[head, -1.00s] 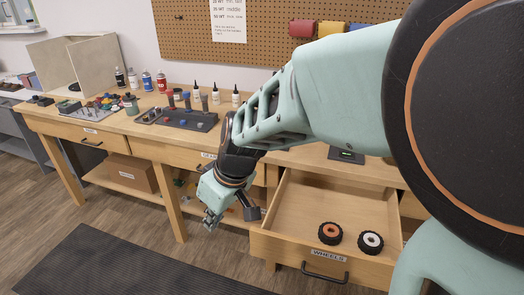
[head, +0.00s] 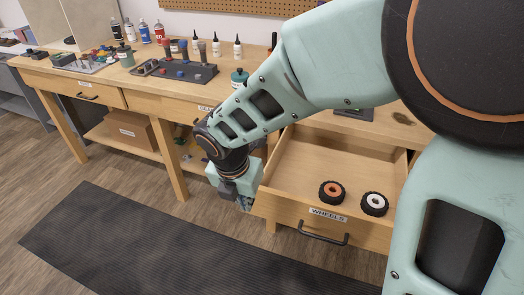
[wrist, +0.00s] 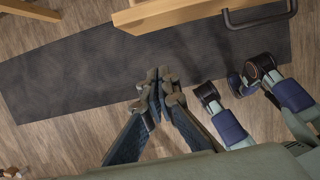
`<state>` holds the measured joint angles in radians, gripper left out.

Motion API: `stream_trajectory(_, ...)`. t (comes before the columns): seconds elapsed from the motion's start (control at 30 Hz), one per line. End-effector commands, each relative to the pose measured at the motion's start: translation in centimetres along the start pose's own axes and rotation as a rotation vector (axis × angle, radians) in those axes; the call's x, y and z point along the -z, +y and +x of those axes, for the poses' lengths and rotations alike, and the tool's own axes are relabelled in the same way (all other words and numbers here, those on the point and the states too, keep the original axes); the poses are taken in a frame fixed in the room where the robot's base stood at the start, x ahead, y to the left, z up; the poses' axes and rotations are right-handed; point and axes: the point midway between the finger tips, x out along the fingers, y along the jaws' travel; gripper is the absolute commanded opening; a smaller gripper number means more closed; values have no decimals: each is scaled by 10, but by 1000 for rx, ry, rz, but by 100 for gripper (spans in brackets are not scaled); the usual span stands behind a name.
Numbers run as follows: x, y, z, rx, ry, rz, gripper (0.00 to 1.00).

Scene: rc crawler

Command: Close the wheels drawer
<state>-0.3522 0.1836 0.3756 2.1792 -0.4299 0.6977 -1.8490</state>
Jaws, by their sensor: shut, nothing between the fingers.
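The wheels drawer (head: 285,211) is pulled far out of the workbench, with a "WHEELS" label and a dark bar handle (head: 323,236) on its front. Two small wheels lie inside it, one with an orange hub (head: 332,193) and one with a white hub (head: 374,203). My gripper (head: 246,203) is beside the drawer's left front corner in the head view, its tips partly hidden. In the wrist view my gripper (wrist: 160,90) has its fingers together and empty, above the floor mat. The drawer's edge (wrist: 165,14) and handle (wrist: 262,22) show at the top there, apart from the fingers.
The workbench top (head: 105,73) carries bottles, a dark tool tray (head: 180,72) and small parts. Another drawer (head: 85,93) at the left is shut. A cardboard box (head: 125,130) sits on the lower shelf. A dark mat (head: 130,240) covers clear floor in front.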

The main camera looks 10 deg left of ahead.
Motion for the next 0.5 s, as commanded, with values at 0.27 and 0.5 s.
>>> stream_trajectory(0.27, 3, -1, 60, 3, 4, 1, 0)
stream_trajectory(0.5, -13, 0, 93, 0, 1, 9, 0)
